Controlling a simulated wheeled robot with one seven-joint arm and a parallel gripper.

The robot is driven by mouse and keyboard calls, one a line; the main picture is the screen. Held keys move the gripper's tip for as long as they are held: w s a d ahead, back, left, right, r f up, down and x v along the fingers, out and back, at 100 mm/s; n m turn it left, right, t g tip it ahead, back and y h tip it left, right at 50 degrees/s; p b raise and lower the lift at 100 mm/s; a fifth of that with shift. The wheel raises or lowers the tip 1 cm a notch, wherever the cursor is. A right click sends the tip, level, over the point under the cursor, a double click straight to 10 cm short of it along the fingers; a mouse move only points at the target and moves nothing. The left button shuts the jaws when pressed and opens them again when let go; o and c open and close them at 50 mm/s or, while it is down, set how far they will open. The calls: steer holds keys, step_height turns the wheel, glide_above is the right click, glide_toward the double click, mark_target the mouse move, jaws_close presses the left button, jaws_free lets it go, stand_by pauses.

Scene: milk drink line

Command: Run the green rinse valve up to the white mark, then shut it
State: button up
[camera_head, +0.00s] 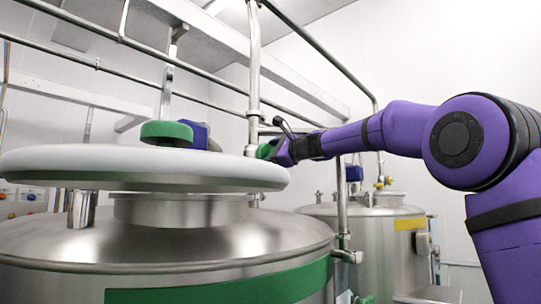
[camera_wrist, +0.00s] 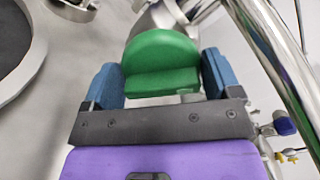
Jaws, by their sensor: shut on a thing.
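The green valve handle (camera_wrist: 162,52) is a rounded green grip, seen from close up in the wrist view. My gripper (camera_wrist: 162,72) has one blue finger on each side of it and is shut on it. In the head view my gripper (camera_head: 277,151) is at the upright pipe behind the large tank's lid. Only a small green part of the handle (camera_head: 264,150) shows there, beside the pipe. I cannot make out the white mark in either view, nor how far the valve is turned.
A large steel tank (camera_head: 190,240) with a wide raised lid (camera_head: 70,165) fills the front left. A green knob (camera_head: 166,133) stands above the lid. An upright steel pipe (camera_head: 254,70) is close to my gripper. A smaller tank (camera_head: 385,250) stands behind, right.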

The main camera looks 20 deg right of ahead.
steer(key=o, duration=0.7)
steer(key=v, duration=1)
steer(key=shift+s+d, duration=0.25)
steer(key=shift+s, duration=0.1)
steer(key=s+a+f+n+g+h, duration=0.25)
steer(key=s+f+n, duration=0.25)
steer(key=s+f, duration=0.35)
steer(key=s+a+f+n+g+h, duration=0.2)
steer(key=s+a+f+n+g, duration=0.15)
steer(key=s+f, duration=0.55)
steer(key=s+d+f+n+g+h, duration=0.1)
steer(key=s+d+f+n, duration=0.1)
steer(key=s+f, duration=0.4)
steer(key=s+d+f+n+g+h, duration=0.1)
steer(key=s+d+f+n+h, duration=0.1)
steer(key=s+f+n, duration=0.2)
steer(key=s+d+f+n+g+h, duration=0.1)
steer(key=s+d+f+n+h, duration=0.1)
steer(key=s+f, duration=0.7)
steer(key=shift+s+d+f+n+g+h, duration=0.15)
steer(key=shift+s+d+n+g, duration=0.1)
steer(key=shift+s+n, duration=0.4)
steer(key=shift+s+d+r+n+g+h, duration=0.15)
steer(key=shift+s+d+n, duration=0.2)
steer(key=shift+s, duration=0.55)
